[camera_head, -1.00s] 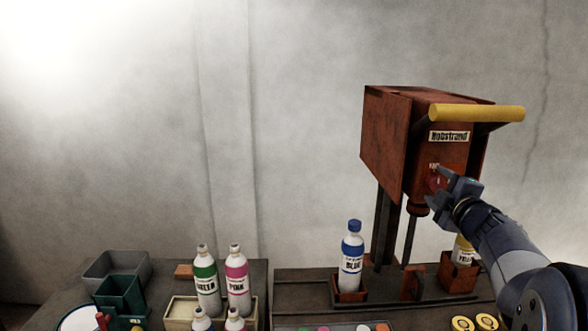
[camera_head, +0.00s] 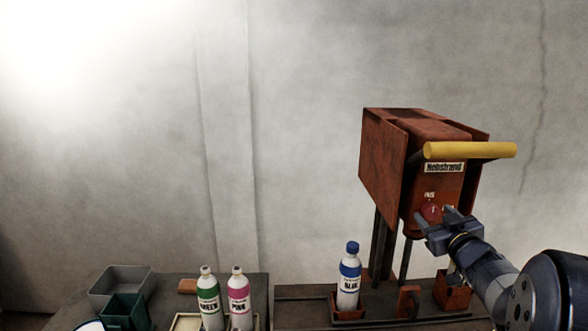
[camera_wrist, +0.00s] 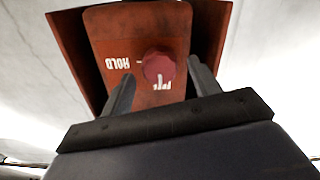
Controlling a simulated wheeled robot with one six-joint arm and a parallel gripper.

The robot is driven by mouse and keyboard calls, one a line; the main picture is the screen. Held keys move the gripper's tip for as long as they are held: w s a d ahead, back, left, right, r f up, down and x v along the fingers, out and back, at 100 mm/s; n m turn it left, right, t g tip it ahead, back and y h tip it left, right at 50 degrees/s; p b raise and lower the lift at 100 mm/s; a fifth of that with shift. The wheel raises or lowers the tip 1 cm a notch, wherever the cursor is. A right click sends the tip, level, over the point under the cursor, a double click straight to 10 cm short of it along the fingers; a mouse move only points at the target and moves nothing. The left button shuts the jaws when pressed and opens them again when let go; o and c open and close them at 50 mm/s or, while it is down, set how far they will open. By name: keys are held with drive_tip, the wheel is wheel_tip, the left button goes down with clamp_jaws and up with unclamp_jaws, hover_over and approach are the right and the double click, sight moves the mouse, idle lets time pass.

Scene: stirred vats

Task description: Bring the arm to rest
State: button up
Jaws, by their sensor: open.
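My gripper (camera_head: 447,217) is open, its two fingers apart on either side of a red knob on the machine's front. The knob (camera_head: 431,211) also shows in the wrist view (camera_wrist: 158,67), between and beyond the fingertips; I cannot tell if they touch it. The machine (camera_head: 436,180) is a rusty red box on a dark post, with a yellow handle bar (camera_head: 470,150) across its top front. My arm comes in from the lower right and hides part of the machine's base.
A blue-capped bottle (camera_head: 348,282) stands in a rusty holder below the machine. Green (camera_head: 208,300) and pink (camera_head: 238,300) bottles stand at the left by grey (camera_head: 121,283) and dark green (camera_head: 124,311) bins. Bare wall is behind.

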drive_tip(key=shift+s, duration=1.05)
drive_tip(key=shift+a, duration=0.1)
